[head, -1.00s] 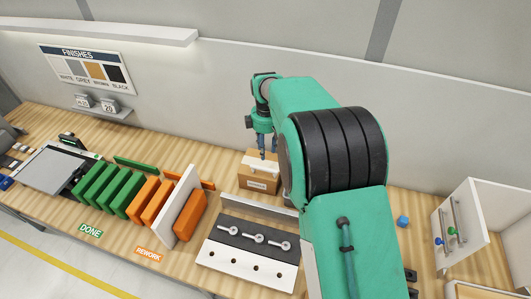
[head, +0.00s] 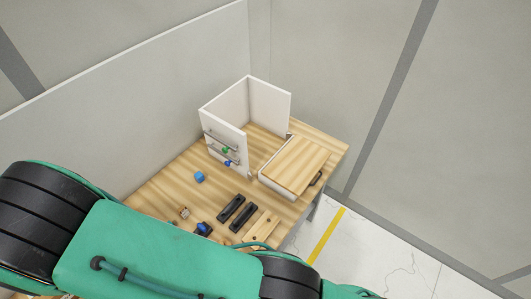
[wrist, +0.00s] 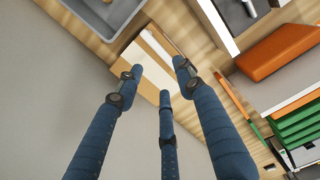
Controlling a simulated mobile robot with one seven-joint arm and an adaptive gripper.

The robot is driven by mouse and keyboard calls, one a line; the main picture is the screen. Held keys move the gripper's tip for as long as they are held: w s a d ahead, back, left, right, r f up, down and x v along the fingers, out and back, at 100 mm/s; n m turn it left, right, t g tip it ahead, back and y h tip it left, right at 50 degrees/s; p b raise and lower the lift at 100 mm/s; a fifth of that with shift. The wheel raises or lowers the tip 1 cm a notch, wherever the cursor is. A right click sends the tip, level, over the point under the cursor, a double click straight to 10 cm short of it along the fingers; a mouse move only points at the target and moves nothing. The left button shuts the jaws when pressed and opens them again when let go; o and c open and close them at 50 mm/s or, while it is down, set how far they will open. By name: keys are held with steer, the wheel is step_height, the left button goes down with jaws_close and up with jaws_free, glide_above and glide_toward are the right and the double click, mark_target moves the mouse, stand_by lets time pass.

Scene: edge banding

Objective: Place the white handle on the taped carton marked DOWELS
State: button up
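The carton (wrist: 128,60) shows in the wrist view as a light brown box beyond my fingertips. White strips (wrist: 157,46) lie across its top; I cannot tell here which is tape and which is the white handle. Its DOWELS marking is not readable. My gripper (wrist: 160,78) has its blue fingers spread apart above the carton, with nothing visibly clamped between them. The carton and my gripper are outside the current head view, where only my green arm crosses the bottom.
In the wrist view, a grey tray (wrist: 105,14), an orange panel (wrist: 283,50) and green panels (wrist: 300,125) lie around the carton.

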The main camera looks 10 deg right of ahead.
steer(key=w+d+r+m+y, duration=0.1)
steer(key=w+d+r+m, duration=0.5)
steer(key=w+d+r, duration=1.3)
steer(key=w+d+r+m+t, duration=0.15)
steer(key=d+r, duration=0.25)
steer(key=d, duration=0.5)
steer(key=w+d+r+m, duration=0.1)
steer(key=d+r+m, duration=0.2)
steer(key=d, duration=0.5)
steer(key=w+d+r+m+t, duration=0.15)
steer(key=d+r, duration=0.25)
steer(key=d, duration=0.5)
steer(key=s+d+r+m, duration=0.2)
steer(key=s+d+m, duration=0.1)
steer(key=d, duration=0.9)
steer(key=s+d+r+m, duration=0.3)
steer(key=d+m, duration=0.1)
steer(key=d, duration=0.7)
steer(key=s+d+f+m+t, duration=0.1)
steer(key=s+d+m, duration=0.3)
steer(key=s+d, duration=0.4)
steer(key=s+d+f+m+t+h, duration=0.1)
steer(key=s+d+f+m, duration=0.2)
steer(key=s+d, duration=0.5)
steer(key=shift+d+f+m+t, duration=0.3)
steer(key=shift+d+f+m, duration=0.15)
steer(key=shift+d, duration=0.7)
